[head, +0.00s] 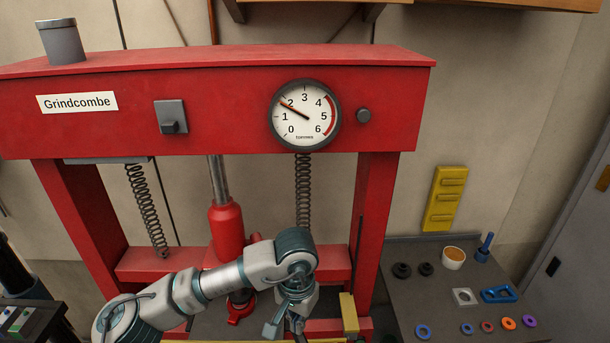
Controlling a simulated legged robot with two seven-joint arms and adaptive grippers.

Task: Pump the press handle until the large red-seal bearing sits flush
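The red press has a red jack cylinder (227,230) hanging from its beam, with a red fitting (239,310) low behind my arm. The round gauge (306,116) on the beam has its needle just below 2. My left gripper (286,328) points down in front of the press bed at the bottom edge. My arm and the picture edge hide much of the bed. I cannot tell whether its fingers are open or shut, or on what. I cannot make out the press handle or the large red-seal bearing under the ram. My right gripper is not in view.
Right of the press, a dark side table (405,290) holds several coloured rings, including a red one (487,327), a white cup (453,257) and a blue fixture (499,294). The red right post (372,225) and a yellow block (348,313) stand close to my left gripper.

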